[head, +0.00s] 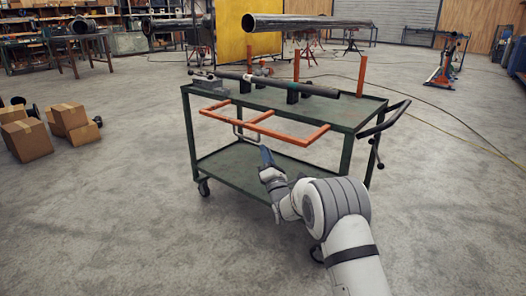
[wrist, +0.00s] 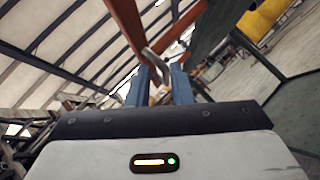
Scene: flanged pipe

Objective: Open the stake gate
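The stake gate (head: 262,130) is an orange bar frame along the near long side of the green cart (head: 352,122). My gripper (head: 266,156) is just below and right of this handle. In the wrist view my gripper (wrist: 160,84) has its two blue fingers apart, with the grey handle (wrist: 157,64) at the gap between their tips. I see no clear closing on it. Orange gate bars (wrist: 126,24) rise beyond the fingers.
A dark pipe (head: 275,83) lies on blocks on the cart top. A larger pipe (head: 310,22) shows behind. Cardboard boxes (head: 72,120) sit at left. A cable crosses the right floor; the floor around the cart is mostly clear.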

